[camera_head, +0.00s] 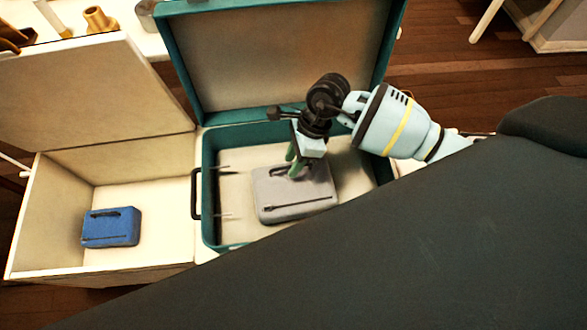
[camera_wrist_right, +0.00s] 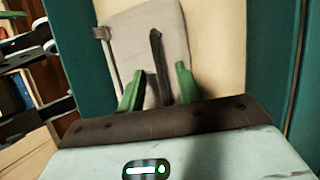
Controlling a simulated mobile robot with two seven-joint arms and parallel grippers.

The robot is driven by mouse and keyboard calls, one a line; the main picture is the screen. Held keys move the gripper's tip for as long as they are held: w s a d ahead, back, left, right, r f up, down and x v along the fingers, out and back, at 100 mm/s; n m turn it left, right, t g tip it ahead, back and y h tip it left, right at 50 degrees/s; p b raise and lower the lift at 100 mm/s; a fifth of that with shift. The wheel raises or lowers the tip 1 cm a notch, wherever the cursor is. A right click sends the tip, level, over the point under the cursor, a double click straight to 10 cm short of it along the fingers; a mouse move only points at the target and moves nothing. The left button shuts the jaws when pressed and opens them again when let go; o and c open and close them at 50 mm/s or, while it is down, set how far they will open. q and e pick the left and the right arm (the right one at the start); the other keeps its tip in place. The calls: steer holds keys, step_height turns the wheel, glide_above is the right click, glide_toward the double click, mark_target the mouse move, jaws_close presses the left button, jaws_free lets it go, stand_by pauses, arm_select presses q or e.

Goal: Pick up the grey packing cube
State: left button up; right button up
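The grey packing cube (camera_head: 295,200) lies flat inside the open teal suitcase (camera_head: 209,215). It has a dark handle strap and a dark zip line on top. My right gripper (camera_head: 294,166) reaches down over the cube's far left part, near the strap. In the right wrist view the cube (camera_wrist_right: 130,38) lies ahead of the right gripper (camera_wrist_right: 161,72). Its two green fingers are apart, one on each side of the dark strap (camera_wrist_right: 156,50). I cannot tell whether they touch the cube. My left gripper is not in view.
The suitcase lid (camera_head: 280,55) stands up behind the right arm. To the left, an open cream box (camera_head: 150,258) holds a blue packing cube (camera_head: 111,228), and its lid (camera_head: 85,95) is raised. The suitcase walls stand close around the grey cube.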

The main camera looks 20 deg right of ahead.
steer(key=shift+f, duration=0.15)
steer(key=shift+c, duration=0.3)
jaws_close()
stand_by(1.1)
